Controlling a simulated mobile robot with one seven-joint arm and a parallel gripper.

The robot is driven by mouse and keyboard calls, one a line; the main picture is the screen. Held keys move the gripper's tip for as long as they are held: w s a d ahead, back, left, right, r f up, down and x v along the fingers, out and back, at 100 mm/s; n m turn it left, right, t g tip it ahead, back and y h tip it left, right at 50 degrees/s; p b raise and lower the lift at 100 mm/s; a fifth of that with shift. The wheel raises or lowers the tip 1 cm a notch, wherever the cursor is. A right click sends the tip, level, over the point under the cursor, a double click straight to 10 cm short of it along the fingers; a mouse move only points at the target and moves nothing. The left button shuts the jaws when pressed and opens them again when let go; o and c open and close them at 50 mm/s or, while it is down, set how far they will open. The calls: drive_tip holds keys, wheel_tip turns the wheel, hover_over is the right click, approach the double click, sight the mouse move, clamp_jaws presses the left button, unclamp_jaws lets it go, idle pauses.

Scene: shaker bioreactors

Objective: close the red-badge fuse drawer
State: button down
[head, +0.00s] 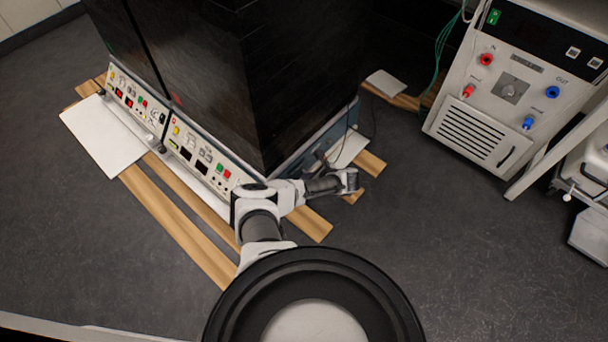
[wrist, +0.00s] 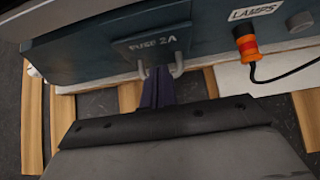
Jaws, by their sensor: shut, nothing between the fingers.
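In the wrist view, a dark blue-grey drawer front marked "FUSE 2A" (wrist: 152,44) sits in the side panel of the bioreactor base. A pale bracket-shaped handle (wrist: 178,69) shows at its lower edge. No red badge can be made out on it, and how far it stands out is unclear. My gripper (wrist: 158,75) is shut and empty, its dark fingers pointing at the drawer's lower edge, between the two visible ends of the handle. Whether they touch is unclear. In the head view, my arm reaches around the near corner of the cabinet and the drawer cannot be made out.
An orange-ringed plug (wrist: 246,42) with a black cable sits right of the drawer, under the "LAMPS" label (wrist: 253,12). The black cabinet (head: 300,80) stands over wooden slats (head: 185,225). A grey pump unit (head: 490,95) stands right, with open floor between.

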drive_tip(key=f+p+v, duration=0.1)
drive_tip(key=p+v, duration=0.3)
drive_tip(key=v, duration=0.7)
drive_tip(key=shift+s+d, duration=0.25)
drive_tip(key=shift+d, duration=0.25)
